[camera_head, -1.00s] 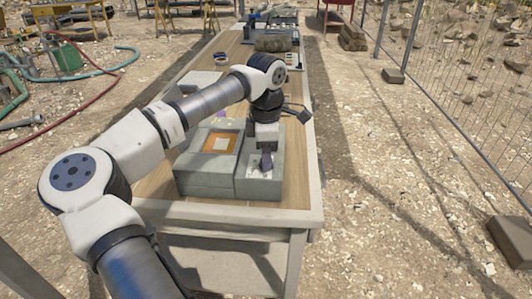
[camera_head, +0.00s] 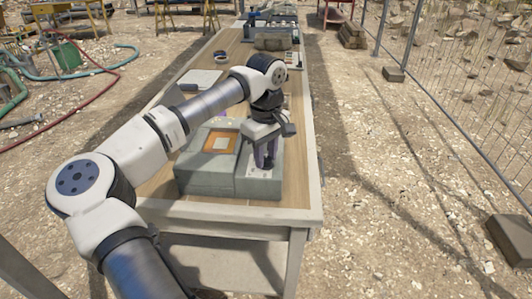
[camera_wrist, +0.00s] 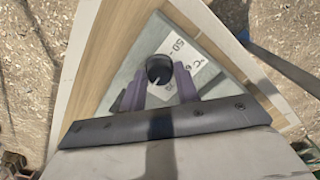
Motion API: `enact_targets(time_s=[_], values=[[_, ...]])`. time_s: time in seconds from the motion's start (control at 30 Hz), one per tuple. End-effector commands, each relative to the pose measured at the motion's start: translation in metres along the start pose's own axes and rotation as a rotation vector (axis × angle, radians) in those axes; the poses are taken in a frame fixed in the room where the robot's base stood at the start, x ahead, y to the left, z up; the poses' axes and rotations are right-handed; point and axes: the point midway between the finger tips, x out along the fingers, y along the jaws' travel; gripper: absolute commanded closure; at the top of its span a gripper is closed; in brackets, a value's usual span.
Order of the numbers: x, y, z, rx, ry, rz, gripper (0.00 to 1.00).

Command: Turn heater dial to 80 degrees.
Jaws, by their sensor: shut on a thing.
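The heater (camera_head: 207,180) is a grey-green box on the near end of the table, with an orange-framed plate (camera_head: 220,143) on top at left. Its dial (camera_wrist: 159,67) is a round black knob with a light pointer line, seen in the wrist view. A white scale label (camera_wrist: 182,55) with a printed 50 and °C lies beside it; the 80 mark cannot be made out. My gripper (camera_head: 265,163) points down over the right part of the heater. In the wrist view its purple fingers (camera_wrist: 159,80) are shut on the dial from both sides and hide part of the scale.
The wooden table (camera_head: 168,183) runs away from me. A pale flat item (camera_head: 203,77), a small round item (camera_head: 220,57) and a brown bundle (camera_head: 273,42) lie farther back. A wire fence (camera_head: 455,110) stands at right, apart from the table.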

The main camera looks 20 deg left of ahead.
Motion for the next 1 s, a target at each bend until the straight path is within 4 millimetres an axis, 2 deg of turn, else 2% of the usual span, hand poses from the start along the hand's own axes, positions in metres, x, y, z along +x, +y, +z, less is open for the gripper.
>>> enact_targets(time_s=[0.3, 0.73, 0.77, 0.9, 1.0], values=[[-0.0004, 0.0007, 0.0006, 0.086, 0.0, 0.002, 0.92], [-0.0003, 0.0006, 0.0007, 0.096, 0.0, 0.001, 0.92], [-0.0002, 0.0005, 0.0007, 0.096, 0.0, 0.001, 0.68], [-0.0002, 0.0004, 0.0006, 0.095, 0.0, 0.001, 0.49], [-0.0001, 0.0003, 0.0005, 0.094, 0.0, 0.0, 0.47]])
